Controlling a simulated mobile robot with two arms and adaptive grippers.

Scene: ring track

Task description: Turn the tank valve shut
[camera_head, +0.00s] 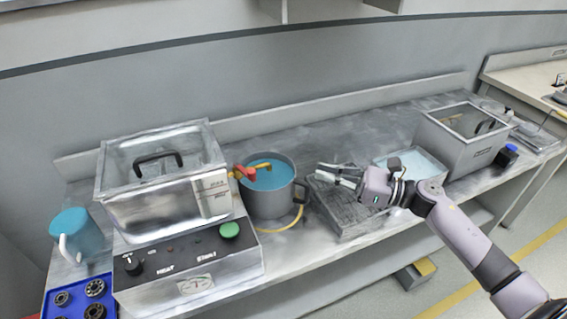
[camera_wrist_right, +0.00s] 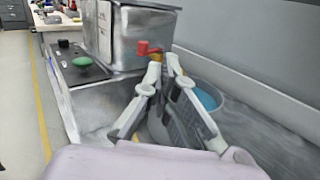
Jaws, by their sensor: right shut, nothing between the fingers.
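The steel tank (camera_head: 150,210) stands on a control box at the left of the bench. Its valve has a red handle (camera_head: 245,172) and a yellow spout (camera_head: 262,165) reaching over a grey pot (camera_head: 272,205) of blue liquid. The red handle also shows in the right wrist view (camera_wrist_right: 148,47), just beyond the fingertips. I cannot tell the handle's exact angle. My right gripper (camera_head: 322,173) is right of the pot, pointing left toward the valve, apart from it. It is shut and empty; its fingers (camera_wrist_right: 164,66) partly hide the pot. My left gripper is out of view.
A dark rack (camera_head: 345,215) lies below my right gripper, with a tray of blue liquid (camera_head: 425,165) and a second steel tank (camera_head: 465,140) further right. A yellow hose (camera_head: 285,228) curls by the pot. A blue mug (camera_head: 75,235) stands at far left.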

